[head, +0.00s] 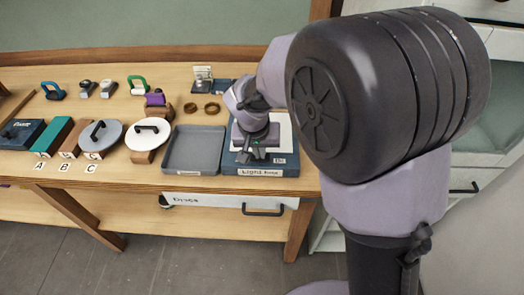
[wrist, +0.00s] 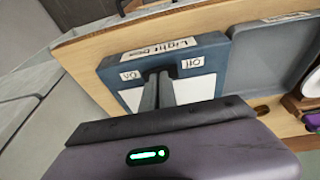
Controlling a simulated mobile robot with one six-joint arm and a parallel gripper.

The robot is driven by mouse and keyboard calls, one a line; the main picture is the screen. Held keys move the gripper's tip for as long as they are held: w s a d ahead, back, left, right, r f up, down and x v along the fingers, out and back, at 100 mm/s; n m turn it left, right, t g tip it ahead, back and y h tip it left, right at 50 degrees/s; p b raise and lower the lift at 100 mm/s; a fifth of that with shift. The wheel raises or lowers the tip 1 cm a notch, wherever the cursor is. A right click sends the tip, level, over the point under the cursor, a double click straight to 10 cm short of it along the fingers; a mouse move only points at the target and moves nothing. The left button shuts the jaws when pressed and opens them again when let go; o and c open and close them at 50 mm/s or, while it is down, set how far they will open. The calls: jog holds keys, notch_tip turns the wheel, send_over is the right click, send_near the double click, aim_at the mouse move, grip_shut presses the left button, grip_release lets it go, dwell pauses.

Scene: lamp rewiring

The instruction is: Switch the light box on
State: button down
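The light box (head: 232,169) is a dark blue box with a pale top panel (head: 285,133), at the right end of the table. In the wrist view the light box (wrist: 215,52) shows its name label, an "On" label (wrist: 130,75) at left and an "Off" label (wrist: 193,63) at right. My gripper (wrist: 159,80) points down at the front part of the box, between these two labels. Its fingers are together. A dark part, perhaps the switch, shows at the fingertips; the fingers mostly hide it, so its position and any contact are unclear. In the head view my gripper (head: 250,155) hides part of the box.
A grey tray (head: 194,170) stands directly left of the light box. Farther left are round lidded items (head: 148,133), coloured blocks and a dark box (head: 20,134). Brown rings (head: 212,108) lie behind the tray. A drawer (head: 230,201) is under the table edge.

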notch_tip(320, 180, up, 5)
jog(key=p, duration=0.4)
jog(key=shift+w+a, duration=0.1)
jog(key=shift+a, duration=0.05)
jog(key=p+v, duration=0.2)
jog(key=v, duration=0.7)
jog(key=shift+s+d, duration=0.3)
jog(key=shift+d, duration=0.1)
